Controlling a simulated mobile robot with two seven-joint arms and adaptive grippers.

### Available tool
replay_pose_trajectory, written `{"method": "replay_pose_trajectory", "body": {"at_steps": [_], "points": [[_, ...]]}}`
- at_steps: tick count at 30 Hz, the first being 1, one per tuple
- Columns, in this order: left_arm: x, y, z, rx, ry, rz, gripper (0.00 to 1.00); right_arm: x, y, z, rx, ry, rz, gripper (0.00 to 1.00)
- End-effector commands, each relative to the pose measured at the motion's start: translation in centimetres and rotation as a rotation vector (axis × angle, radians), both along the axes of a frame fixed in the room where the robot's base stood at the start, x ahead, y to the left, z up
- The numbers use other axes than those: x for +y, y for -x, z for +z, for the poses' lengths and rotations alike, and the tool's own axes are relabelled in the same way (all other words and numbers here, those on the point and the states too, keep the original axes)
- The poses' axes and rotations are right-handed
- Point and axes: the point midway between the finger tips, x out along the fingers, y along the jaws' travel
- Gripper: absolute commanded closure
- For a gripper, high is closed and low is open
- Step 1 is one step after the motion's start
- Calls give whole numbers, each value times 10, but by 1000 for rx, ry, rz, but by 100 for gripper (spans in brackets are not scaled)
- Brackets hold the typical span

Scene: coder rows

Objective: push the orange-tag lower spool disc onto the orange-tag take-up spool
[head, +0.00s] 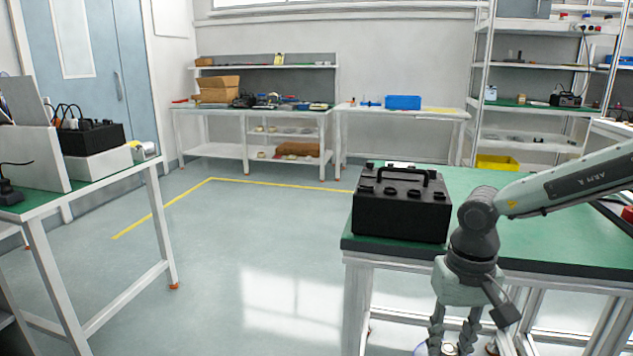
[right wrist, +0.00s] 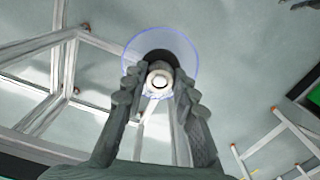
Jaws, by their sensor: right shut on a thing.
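My right gripper (head: 449,345) points down in front of the near edge of the green-topped table, at the bottom of the head view. In the right wrist view, its two dark grey fingers are shut on a clear disc (right wrist: 160,81) with a thin blue rim and a pale round hub. The disc is held clear of the table, over the floor. Only a sliver of it shows at the bottom of the head view. No orange tag can be made out, and I cannot identify the take-up spool. My left gripper is out of view.
A black case (head: 401,204) with a handle and knobs stands on the green-topped table (head: 560,240), left of my right arm. Another table (head: 100,180) with black equipment stands at the left. Benches line the back wall. The floor between is clear.

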Motion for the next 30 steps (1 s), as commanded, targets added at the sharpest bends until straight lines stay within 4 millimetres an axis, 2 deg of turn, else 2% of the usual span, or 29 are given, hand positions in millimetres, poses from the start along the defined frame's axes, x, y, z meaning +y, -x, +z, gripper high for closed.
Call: {"method": "replay_pose_trajectory", "body": {"at_steps": [8, 11, 14, 16, 19, 21, 24, 30], "points": [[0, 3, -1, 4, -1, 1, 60, -69, -9, 26, -4, -3, -124, 100], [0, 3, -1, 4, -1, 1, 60, -106, -8, 39, -5, -4, -192, 100], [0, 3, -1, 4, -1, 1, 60, -151, -1, 52, -6, -7, -282, 100], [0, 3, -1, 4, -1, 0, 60, -185, 9, 59, -6, -10, -357, 100], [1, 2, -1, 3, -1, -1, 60, -222, 28, 60, -5, -11, -449, 100], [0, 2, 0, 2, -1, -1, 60, -239, 40, 56, -3, -10, -496, 100], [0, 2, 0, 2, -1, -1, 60, -254, 55, 46, -1, -10, -546, 100], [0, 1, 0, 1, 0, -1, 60, -261, 73, 23, 0, -9, -602, 100]]}}
